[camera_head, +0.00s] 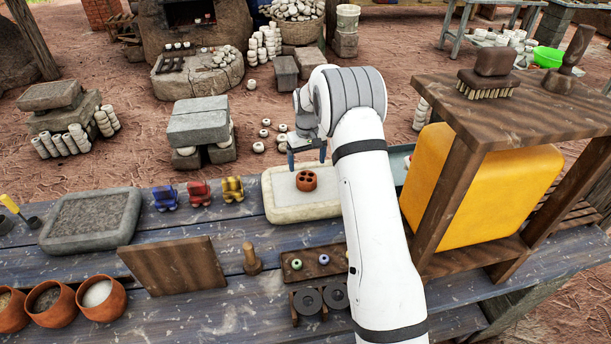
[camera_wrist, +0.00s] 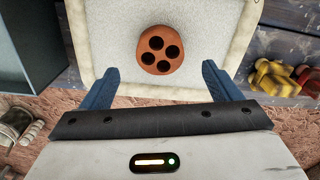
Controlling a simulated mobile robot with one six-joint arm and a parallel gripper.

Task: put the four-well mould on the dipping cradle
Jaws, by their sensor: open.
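The four-well mould (camera_head: 306,181) is a small round terracotta block with several dark holes in its top. It sits upright on a pale stone-rimmed slab (camera_head: 285,205) on the blue plank bench. In the wrist view the mould (camera_wrist: 160,49) lies ahead of and between my fingertips, touching neither. My gripper (camera_head: 307,158) is open and empty above the slab's far part; its two blue fingers show in the wrist view (camera_wrist: 160,72). I cannot tell for sure which thing is the dipping cradle; a small wooden stand with dark rings (camera_head: 308,301) is at the bench's front.
A wooden bead tray (camera_head: 292,274) lies before the slab. A wooden peg (camera_head: 251,259), an upright board (camera_head: 174,266) and toy-like red (camera_head: 199,193), blue (camera_head: 165,198) and yellow (camera_head: 233,189) pieces stand left. A shelf with a yellow block (camera_head: 480,190) is right.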

